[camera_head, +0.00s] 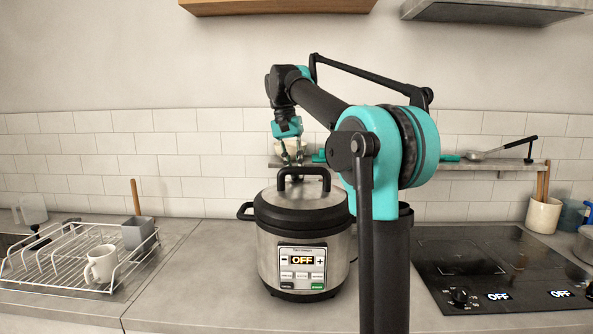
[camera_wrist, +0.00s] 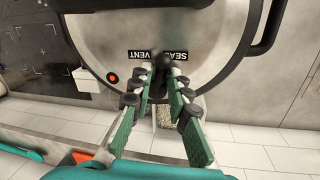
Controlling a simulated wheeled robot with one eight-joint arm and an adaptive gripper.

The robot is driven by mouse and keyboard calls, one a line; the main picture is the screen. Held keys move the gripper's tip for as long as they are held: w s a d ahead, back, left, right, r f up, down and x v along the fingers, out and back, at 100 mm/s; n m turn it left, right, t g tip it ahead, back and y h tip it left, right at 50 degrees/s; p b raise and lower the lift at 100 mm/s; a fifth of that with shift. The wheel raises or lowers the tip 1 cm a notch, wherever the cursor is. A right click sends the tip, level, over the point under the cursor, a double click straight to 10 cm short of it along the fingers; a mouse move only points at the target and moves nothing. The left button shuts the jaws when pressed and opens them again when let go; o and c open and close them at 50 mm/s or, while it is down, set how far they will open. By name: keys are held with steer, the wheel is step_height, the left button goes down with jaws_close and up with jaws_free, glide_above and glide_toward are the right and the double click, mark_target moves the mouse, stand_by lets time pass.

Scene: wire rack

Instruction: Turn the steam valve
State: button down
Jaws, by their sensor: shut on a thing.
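The pressure cooker (camera_head: 300,225) stands on the counter, with a black handle on its lid and a front panel that reads OFF. In the wrist view its metal lid (camera_wrist: 110,30) fills the upper middle, with a label (camera_wrist: 160,54) that reads SEAL and VENT. The black steam valve (camera_wrist: 163,62) sits at that label. My gripper (camera_wrist: 163,73) is shut on the valve, with its green fingers on either side of it. In the head view my gripper (camera_head: 292,160) is behind the lid handle, and the valve cannot be made out there.
A wire dish rack (camera_head: 75,262) with a white mug (camera_head: 100,264) stands on the left. A black cooktop (camera_head: 490,262) is on the right. A wall shelf (camera_head: 490,167) runs behind the cooker. Bare counter (camera_head: 195,260) lies left of the cooker.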

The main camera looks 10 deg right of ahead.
steer(key=shift+w+m, duration=0.15)
steer(key=shift+m, duration=0.45)
steer(key=shift+a, duration=0.1)
steer(key=c, duration=1.6)
jaws_free()
steer(key=shift+w, duration=0.1)
steer(key=shift+o, duration=0.2)
step_height(320, 180, up, 12)
steer(key=w+a, duration=0.1)
steer(key=shift+a+f, duration=0.15)
steer(key=shift+a, duration=0.25)
